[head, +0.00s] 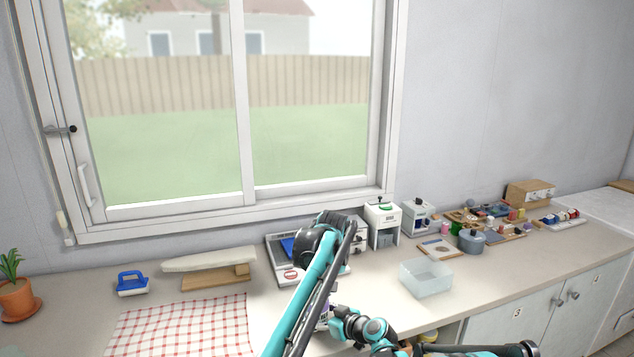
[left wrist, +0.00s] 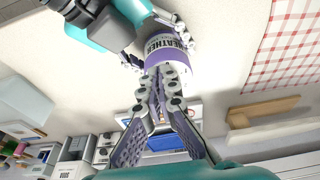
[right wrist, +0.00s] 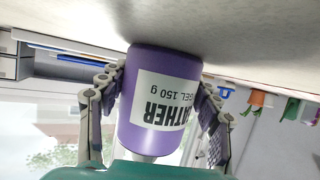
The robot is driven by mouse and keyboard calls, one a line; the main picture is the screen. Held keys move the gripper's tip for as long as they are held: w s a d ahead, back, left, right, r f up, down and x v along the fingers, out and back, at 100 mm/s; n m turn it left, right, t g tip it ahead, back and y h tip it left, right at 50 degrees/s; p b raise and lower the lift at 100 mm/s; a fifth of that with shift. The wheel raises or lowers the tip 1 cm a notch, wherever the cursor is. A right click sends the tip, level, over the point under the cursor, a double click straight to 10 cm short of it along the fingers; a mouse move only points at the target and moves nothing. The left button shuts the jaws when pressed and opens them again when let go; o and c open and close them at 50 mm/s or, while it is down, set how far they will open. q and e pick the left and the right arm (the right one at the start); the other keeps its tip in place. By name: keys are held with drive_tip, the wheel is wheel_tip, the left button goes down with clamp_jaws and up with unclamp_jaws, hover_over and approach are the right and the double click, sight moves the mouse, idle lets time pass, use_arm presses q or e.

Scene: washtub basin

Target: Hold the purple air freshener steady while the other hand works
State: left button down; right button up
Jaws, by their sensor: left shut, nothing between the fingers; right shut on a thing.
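The purple air freshener (right wrist: 160,95) is a cylinder with a white label, gripped between the fingers of my right gripper (right wrist: 165,100). Its far end is close to the pale countertop; I cannot tell whether it touches. In the left wrist view, the air freshener (left wrist: 160,63) stands just beyond my left gripper (left wrist: 163,80), whose fingertips are together and empty, close to its purple band. I cannot tell whether they touch it. In the head view, my left arm hides most of the air freshener and both gripper tips.
A clear tub (head: 427,278) stands right of my arms. A checked cloth (head: 180,325) lies at left, with a wooden board (head: 215,278) and blue-handled brush (head: 131,283) behind. Small machines (head: 382,222) and a grey pot (head: 471,241) stand along the back right.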

use_arm(q)
drive_tip(key=v, duration=0.3)
drive_tip(key=w+v, duration=0.1)
drive_tip(key=v, duration=0.1)
drive_tip(key=shift+a+r, duration=0.15)
drive_tip(key=shift+r, duration=0.35)
use_arm(e)
drive_tip(key=o, duration=1.4)
